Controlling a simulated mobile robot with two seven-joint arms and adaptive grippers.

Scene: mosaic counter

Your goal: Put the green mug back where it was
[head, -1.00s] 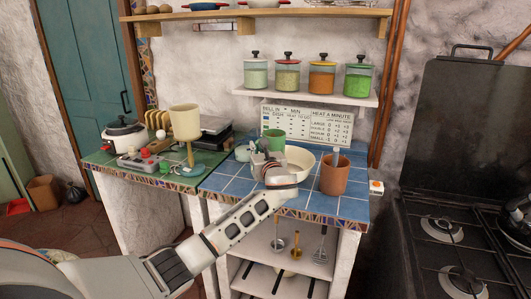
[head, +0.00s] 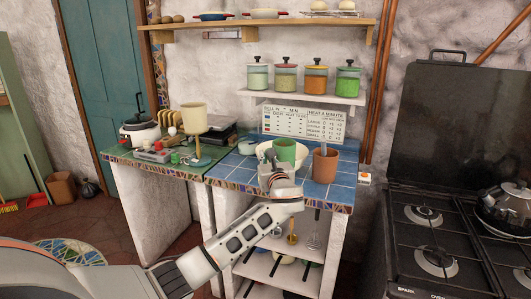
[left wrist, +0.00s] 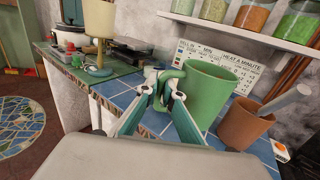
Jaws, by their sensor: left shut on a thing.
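The green mug (head: 284,152) is upright over the blue-tiled counter (head: 222,174), in front of the pale bowl (head: 262,149), which it partly hides. My left gripper (head: 266,171) is shut on the mug at its near left side. In the left wrist view the mug (left wrist: 208,96) stands right of the fingers (left wrist: 160,88), which close at its handle side. I cannot tell for certain whether the mug's base touches anything. My right gripper is not in view.
A terracotta pot (head: 325,166) holding a utensil stands close right of the mug. A cream lamp-like cup on a stand (head: 194,118) is to the left on the green tiles. A shelf with several jars (head: 316,80) hangs behind. The stove (head: 440,230) is at right.

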